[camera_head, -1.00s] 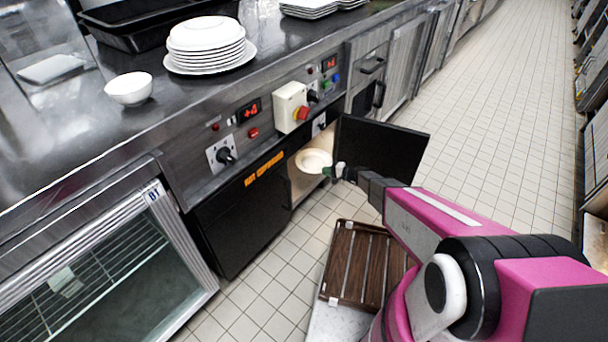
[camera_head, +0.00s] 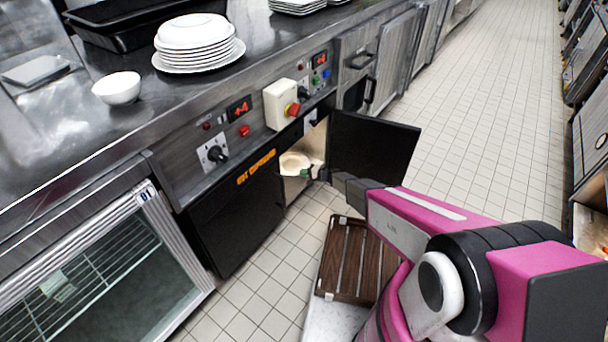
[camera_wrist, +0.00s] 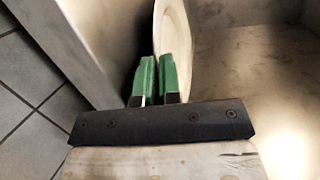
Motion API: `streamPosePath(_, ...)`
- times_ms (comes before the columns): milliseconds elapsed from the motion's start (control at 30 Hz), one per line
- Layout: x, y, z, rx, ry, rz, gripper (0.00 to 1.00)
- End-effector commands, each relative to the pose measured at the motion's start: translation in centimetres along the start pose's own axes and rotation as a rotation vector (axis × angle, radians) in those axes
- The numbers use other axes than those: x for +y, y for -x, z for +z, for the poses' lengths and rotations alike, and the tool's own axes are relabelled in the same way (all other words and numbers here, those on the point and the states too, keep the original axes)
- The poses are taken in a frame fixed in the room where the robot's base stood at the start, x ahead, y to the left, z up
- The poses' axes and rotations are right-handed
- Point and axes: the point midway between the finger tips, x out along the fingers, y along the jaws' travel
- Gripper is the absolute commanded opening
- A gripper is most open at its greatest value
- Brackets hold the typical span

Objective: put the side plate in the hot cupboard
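The side plate (camera_head: 294,163) is pale and round. It is inside the doorway of the hot cupboard (camera_head: 238,212), whose front carries an orange label. My gripper (camera_head: 310,174) reaches into the opening at the plate's right edge. In the wrist view the green fingertips (camera_wrist: 160,78) are close together on the rim of the plate (camera_wrist: 177,35), which stands steeply in that picture. The fingers hide part of the rim. I cannot tell whether the plate touches the cupboard floor. The black cupboard door (camera_head: 372,148) stands open to the right of the opening.
A glass-fronted cabinet (camera_head: 95,270) is at lower left. A stack of white plates (camera_head: 198,50) and a white bowl (camera_head: 117,88) stand on the steel counter (camera_head: 150,120). A brown slatted tray (camera_head: 345,270) lies below my arm. The tiled aisle (camera_head: 490,130) at right is clear.

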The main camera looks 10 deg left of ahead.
Motion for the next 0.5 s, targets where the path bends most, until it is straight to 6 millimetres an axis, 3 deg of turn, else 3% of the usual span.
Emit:
streamPosePath(267, 0.05, 0.01, 0.01, -0.001, 0.0, -0.002, 0.0)
streamPosePath(300, 0.13, 0.0, 0.0, 0.0, 0.0, 0.0, 0.12)
streamPosePath(333, 0.11, 0.01, 0.01, 0.0, 0.0, -0.001, 0.16)
streamPosePath(500, 0.1, 0.01, 0.01, 0.0, 0.0, -0.001, 0.16)
